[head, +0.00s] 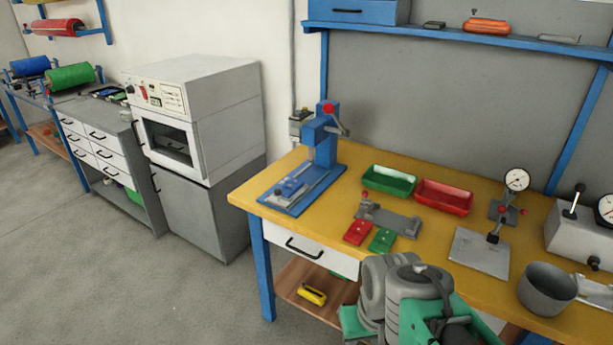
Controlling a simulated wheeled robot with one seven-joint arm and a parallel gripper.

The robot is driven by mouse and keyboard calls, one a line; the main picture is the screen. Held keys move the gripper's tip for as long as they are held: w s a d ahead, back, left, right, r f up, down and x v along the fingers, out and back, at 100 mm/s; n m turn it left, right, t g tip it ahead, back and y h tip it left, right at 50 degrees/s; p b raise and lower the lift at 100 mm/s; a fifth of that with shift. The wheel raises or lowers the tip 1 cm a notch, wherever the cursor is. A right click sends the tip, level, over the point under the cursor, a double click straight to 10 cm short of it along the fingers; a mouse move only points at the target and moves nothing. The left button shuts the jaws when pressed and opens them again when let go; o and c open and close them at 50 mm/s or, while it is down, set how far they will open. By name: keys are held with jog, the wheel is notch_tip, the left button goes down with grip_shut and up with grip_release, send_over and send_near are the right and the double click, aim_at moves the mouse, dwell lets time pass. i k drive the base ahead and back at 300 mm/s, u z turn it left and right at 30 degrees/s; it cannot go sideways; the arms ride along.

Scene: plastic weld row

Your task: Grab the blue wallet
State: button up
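I cannot make out a blue wallet for certain. Grey and green parts of my arm show at the bottom centre, in front of the bench. No fingertips of my gripper can be made out.
The yellow bench (238,193) also bears a green tray (389,181), a red tray (443,197), red and green plates, dial gauges and a grey pot (547,289). A grey oven (193,110) stands left. The floor at lower left is clear.

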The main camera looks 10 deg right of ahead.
aim_at(290, 186)
jog(key=u, duration=0.15)
jog(key=i, duration=0.9)
jog(key=u, duration=1.15)
jog(key=i, duration=0.6)
jog(key=u, duration=0.75)
